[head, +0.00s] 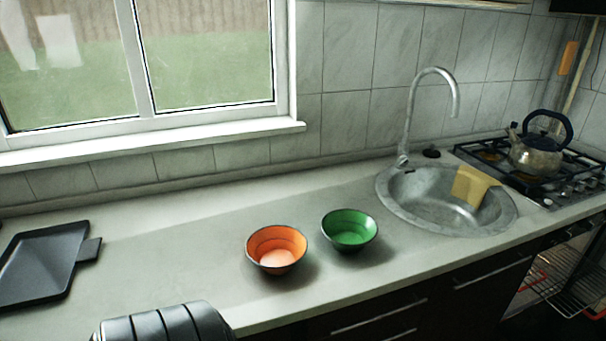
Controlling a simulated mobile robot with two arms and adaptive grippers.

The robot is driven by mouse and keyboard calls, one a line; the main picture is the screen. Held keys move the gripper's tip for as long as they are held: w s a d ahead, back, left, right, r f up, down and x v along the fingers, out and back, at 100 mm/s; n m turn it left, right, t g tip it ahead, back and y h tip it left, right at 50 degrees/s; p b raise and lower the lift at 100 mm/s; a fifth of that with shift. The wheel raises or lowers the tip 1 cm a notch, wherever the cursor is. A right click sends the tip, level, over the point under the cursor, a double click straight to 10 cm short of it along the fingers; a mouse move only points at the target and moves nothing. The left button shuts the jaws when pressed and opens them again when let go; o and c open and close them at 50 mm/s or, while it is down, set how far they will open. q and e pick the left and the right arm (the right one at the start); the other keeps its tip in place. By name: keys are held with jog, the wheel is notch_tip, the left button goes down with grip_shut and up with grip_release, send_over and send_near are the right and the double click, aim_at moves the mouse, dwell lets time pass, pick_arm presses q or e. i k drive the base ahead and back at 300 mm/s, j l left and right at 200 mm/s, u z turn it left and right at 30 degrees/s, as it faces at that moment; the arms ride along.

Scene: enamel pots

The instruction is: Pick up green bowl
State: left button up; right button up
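The green bowl (349,230) stands upright on the countertop, right of the middle of the head view, with a dark rim and a dark outside. It looks empty. An orange bowl (276,249) stands close to its left, with a narrow gap between them. Neither my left gripper nor my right gripper shows in the head view, and nothing is touching the green bowl.
A round metal sink (398,209) with a yellow cloth (470,186) and a tall faucet (411,110) lies to the right. A kettle (536,157) stands on the stove beyond. A dark tray (38,265) lies at left. The counter (170,250) between tray and bowls is clear.

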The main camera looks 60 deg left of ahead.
aim_at(347, 230)
jog(key=u, duration=1.7)
jog(key=i+l+u, duration=0.15)
jog(key=l+u, duration=0.65)
jog(key=i+l+u, duration=0.1)
jog(key=l+u, duration=0.3)
